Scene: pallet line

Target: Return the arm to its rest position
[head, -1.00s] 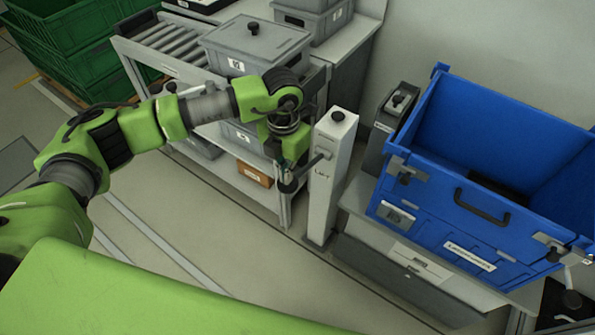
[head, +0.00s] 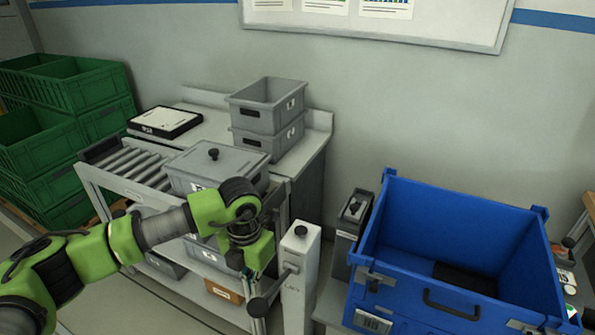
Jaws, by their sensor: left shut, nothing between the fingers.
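My left arm, green with grey joints, comes in from the left. Its left gripper (head: 250,276) points down in front of the roller stand, just left of the white lift post (head: 298,285). The fingers are small, dark and partly hidden by the wrist; the gripper is shut and empty. A lever with a black knob (head: 258,307) sticks out from the post, close below the gripper. I cannot tell whether they touch. My right gripper is not in view.
A lidded grey bin (head: 215,164) stands by the rollers (head: 140,163) behind my arm. Stacked grey bins (head: 268,103) stand further back. A large blue crate (head: 455,225) is at right, green crates (head: 60,125) at left. Floor shows below my arm.

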